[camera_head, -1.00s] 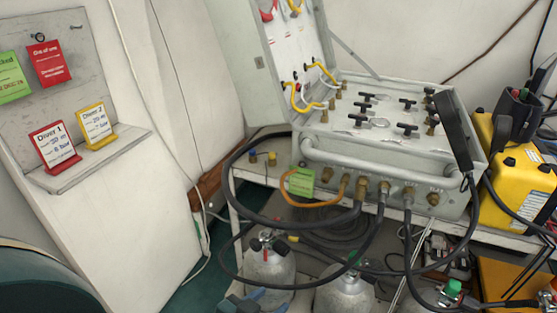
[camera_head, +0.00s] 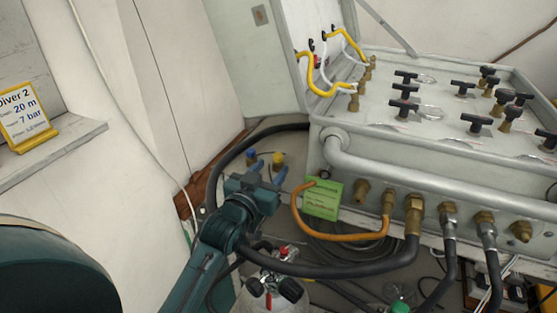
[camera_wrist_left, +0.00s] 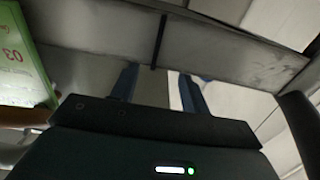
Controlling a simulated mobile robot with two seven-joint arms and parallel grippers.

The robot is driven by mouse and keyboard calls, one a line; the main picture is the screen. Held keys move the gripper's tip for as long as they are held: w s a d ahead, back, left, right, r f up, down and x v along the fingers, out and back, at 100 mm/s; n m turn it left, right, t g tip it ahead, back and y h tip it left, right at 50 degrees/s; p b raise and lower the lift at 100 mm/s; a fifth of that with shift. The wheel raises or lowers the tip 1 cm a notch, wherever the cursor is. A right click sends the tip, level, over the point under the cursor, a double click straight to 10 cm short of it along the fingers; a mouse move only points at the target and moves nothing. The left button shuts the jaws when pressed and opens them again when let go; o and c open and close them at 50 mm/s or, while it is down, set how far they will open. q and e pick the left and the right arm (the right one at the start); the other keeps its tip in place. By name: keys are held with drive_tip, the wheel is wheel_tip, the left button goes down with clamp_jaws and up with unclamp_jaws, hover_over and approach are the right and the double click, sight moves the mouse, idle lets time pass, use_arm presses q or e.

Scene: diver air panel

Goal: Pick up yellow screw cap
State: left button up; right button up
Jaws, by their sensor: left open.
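The yellow screw cap (camera_head: 278,158) is small and stands on the grey bench top beside the panel box in the head view. My right gripper is not in view.
The grey panel box (camera_head: 440,150) with brass fittings is to the right. A green tag (camera_head: 322,199) hangs by an orange hose (camera_head: 345,236). A thick black hose (camera_head: 235,155) curves close around the caps and my arm. A gas cylinder (camera_head: 262,296) is below.

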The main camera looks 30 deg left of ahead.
sight(276, 159)
use_arm(q)
drive_tip(key=w, duration=0.6)
drive_tip(key=shift+a+r, duration=0.1)
drive_tip(key=shift+a, duration=0.25)
clamp_jaws()
